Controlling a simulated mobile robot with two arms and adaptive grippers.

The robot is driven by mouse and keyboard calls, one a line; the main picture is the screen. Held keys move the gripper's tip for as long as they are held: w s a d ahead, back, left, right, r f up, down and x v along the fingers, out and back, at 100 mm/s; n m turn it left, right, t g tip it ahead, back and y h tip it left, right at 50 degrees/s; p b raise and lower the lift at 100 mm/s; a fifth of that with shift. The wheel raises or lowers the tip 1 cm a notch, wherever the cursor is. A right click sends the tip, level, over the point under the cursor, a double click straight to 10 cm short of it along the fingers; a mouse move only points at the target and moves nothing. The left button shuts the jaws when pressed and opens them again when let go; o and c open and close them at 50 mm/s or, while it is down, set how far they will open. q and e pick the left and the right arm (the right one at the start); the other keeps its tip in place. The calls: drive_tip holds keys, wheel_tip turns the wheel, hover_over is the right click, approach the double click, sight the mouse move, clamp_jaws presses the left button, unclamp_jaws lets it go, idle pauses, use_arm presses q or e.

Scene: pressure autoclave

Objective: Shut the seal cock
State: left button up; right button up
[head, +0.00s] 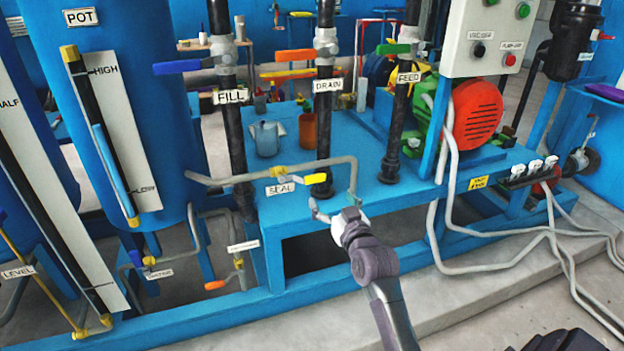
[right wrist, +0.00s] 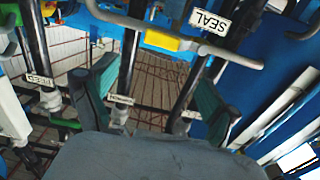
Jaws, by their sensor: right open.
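The seal cock (head: 278,172) is a small yellow body on a thin grey pipe, above the white SEAL label (head: 280,189). A yellow grip (head: 315,178), seemingly its handle, lies to the right, near the foot of the DRAIN pipe. In the right wrist view the yellow grip (right wrist: 165,42) and the SEAL label (right wrist: 212,22) show upside down, beyond my fingertips. My right gripper (head: 336,202) is open and empty, in front of and below the grip, apart from it. Its two green-padded fingers (right wrist: 155,78) are spread wide. My left gripper is not in view.
The grey pipe (head: 228,179) bends around the seal cock. The black DRAIN pipe (head: 324,130) and FEED pipe (head: 397,120) stand close by. Hoses (head: 490,262) run at the right.

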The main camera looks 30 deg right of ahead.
sight(316, 177)
drive_tip(key=b+x, duration=0.1)
drive_tip(key=x, duration=0.6)
drive_tip(key=shift+w+f, duration=0.1)
drive_tip(key=shift+w, duration=0.15)
drive_tip(key=b+x, duration=0.1)
drive_tip(key=x, duration=0.2)
drive_tip(key=shift+w, duration=0.3)
drive_tip(key=shift+w+d, duration=0.15)
drive_tip(key=shift+w, duration=0.3)
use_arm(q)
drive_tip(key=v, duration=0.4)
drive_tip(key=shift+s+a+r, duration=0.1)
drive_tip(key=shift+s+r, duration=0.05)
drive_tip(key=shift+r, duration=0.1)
